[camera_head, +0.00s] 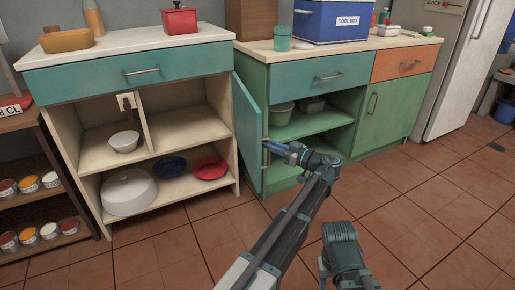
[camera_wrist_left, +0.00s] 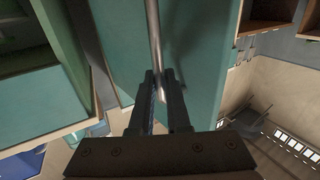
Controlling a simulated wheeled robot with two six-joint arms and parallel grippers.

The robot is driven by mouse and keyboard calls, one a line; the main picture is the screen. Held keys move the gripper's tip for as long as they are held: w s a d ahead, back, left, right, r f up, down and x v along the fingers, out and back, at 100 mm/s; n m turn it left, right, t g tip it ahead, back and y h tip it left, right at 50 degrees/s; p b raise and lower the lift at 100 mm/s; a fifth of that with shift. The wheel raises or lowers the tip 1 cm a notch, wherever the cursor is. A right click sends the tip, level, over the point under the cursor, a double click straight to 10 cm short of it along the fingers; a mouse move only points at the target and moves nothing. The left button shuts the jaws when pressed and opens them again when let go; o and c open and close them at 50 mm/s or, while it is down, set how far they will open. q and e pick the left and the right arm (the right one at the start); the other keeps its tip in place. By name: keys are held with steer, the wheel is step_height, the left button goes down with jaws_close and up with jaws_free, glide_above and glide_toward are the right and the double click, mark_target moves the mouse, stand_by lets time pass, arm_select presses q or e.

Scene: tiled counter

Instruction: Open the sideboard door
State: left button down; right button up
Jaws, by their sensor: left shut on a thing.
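The teal sideboard door (camera_head: 247,130) stands swung out from the green sideboard's left bay, whose shelves show. The door's teal face (camera_wrist_left: 190,50) lies just behind the handle. A jointed part of my own body shows at the lower right of the head view; no right gripper fingers are seen.
An open-fronted cabinet (camera_head: 100,85) with bowls and a white lidded dish (camera_head: 128,192) stands left of the door. A blue cool box (camera_head: 331,20) sits on the right counter. A white fridge (camera_head: 460,70) is at far right. The tiled floor (camera_head: 420,200) in front is clear.

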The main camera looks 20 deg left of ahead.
arm_select(q)
steer(key=w+d+n+g, duration=0.1)
steer(key=w+d+g, duration=0.1)
steer(key=w+d, duration=0.4)
steer(key=shift+w+n+y, duration=0.3)
steer(key=shift+w, duration=0.25)
steer(key=c, duration=0.9)
jaws_free()
